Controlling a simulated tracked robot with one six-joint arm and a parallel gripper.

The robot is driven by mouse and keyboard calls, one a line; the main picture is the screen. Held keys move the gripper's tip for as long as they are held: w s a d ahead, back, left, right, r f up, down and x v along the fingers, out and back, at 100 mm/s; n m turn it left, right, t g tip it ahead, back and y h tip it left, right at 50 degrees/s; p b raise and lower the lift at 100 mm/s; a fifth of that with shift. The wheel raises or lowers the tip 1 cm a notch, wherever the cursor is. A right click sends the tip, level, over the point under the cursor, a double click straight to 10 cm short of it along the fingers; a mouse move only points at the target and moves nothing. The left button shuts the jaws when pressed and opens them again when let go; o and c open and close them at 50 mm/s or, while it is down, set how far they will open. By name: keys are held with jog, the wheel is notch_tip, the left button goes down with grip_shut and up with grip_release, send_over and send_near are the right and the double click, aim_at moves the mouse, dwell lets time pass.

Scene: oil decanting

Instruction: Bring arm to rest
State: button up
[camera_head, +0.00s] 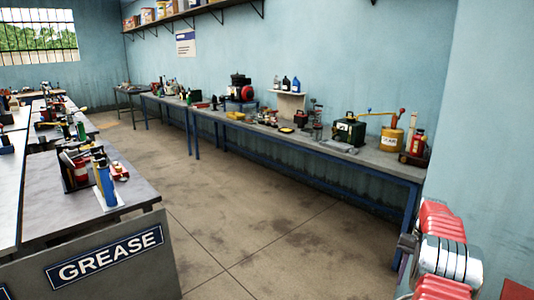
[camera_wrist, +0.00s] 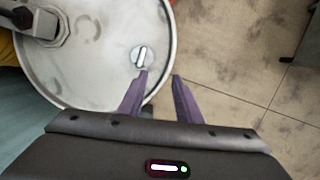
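My gripper (camera_wrist: 158,76) shows in the wrist view with its two dark purple fingers spread apart and nothing between them. The left fingertip is over the rim side of a round, pale metal drum top (camera_wrist: 95,75), close to a small round cap (camera_wrist: 142,56) with a raised bar. The right fingertip shows against the floor beyond the drum's edge. I cannot tell how high the fingers are above the drum. My gripper does not show in the head view.
A grey fitting (camera_wrist: 45,25) stands on the drum top. In the head view, a long cluttered bench (camera_head: 380,161) runs along the wall. A bench panel marked GREASE (camera_head: 110,255) is at the left. Floor (camera_head: 215,215) between them is clear. Something red and silver (camera_head: 445,255) is at lower right.

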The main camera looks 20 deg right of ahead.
jog(key=s+a+r+n+t+h, duration=0.1)
jog(key=a+r, duration=0.4)
jog(key=a, duration=0.2)
jog(key=s+a+r+n+h, duration=0.15)
jog(key=a+r, duration=0.25)
jog(key=a, duration=0.4)
jog(key=a+r+n+t, duration=0.1)
jog(key=a+r+n, duration=0.1)
jog(key=a+r, duration=0.4)
jog(key=s+a+r+n+t, duration=0.2)
jog(key=s+a+r+n, duration=0.1)
jog(key=s+a, duration=0.6)
jog(key=s+a+r+n+t, duration=0.3)
jog(key=s+a, duration=0.7)
jog(key=a, duration=0.8)
jog(key=shift+r, duration=0.7)
